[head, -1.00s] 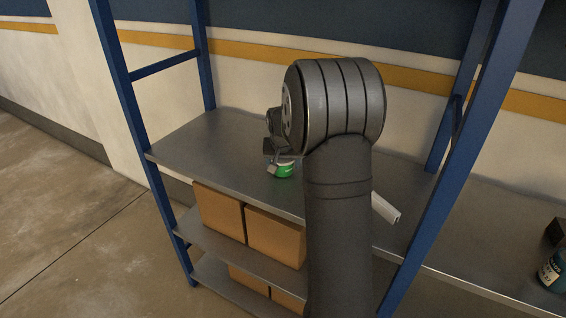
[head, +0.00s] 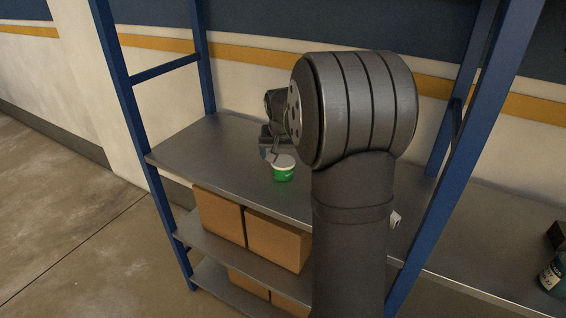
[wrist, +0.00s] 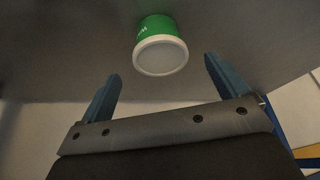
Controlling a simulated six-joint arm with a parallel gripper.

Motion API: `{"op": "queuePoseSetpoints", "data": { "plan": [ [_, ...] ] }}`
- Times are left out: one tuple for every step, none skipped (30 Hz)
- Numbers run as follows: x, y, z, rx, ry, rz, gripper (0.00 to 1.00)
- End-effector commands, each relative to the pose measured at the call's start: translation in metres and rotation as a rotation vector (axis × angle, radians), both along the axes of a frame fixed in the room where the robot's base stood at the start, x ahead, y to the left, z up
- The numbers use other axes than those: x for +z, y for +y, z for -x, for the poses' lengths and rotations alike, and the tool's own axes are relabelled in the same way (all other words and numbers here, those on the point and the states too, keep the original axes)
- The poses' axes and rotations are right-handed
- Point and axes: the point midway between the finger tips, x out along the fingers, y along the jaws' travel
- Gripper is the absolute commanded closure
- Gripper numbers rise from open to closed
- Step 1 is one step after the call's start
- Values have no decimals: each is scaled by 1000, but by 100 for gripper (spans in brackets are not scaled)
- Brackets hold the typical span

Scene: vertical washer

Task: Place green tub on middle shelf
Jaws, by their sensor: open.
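The green tub (head: 284,173) with a white lid stands upright on the upper visible grey metal shelf (head: 190,147) of the blue rack. In the wrist view the tub (wrist: 158,46) is beyond the fingertips, between their lines and apart from both. My gripper (wrist: 161,72) is open and empty. In the head view my gripper (head: 272,150) is just behind the tub, partly hidden by my arm. My arm also hides the right part of this shelf.
Brown boxes (head: 275,240) fill much of the shelf below. Blue rack posts (head: 140,140) stand at both sides. A blue-green bottle (head: 552,274) is on another shelf at the far right. The left part of the tub's shelf is clear.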

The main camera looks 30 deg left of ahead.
Motion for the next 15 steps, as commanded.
{"op": "queuePoseSetpoints", "data": {
  "plan": [
    [11,-2,3,0,-2,-2,8],
    [16,-2,5,0,-3,-3,8],
    [21,-4,8,0,-2,-2,8],
    [25,-4,9,0,-1,-2,8],
    [29,-5,10,0,-2,-2,8],
    [34,-6,12,0,-1,-2,8],
    [36,-7,13,0,-1,0,8],
    [38,-7,14,0,-1,0,8],
    [40,-7,15,0,-1,0,8],
    [41,-8,15,0,0,0,8],
    [42,-8,15,0,0,0,8],
    [43,-8,16,0,0,0,8],
    [43,-8,16,0,0,0,8],
    [43,-8,16,0,0,0,8],
    [43,-8,16,0,0,0,8]
  ]
}}
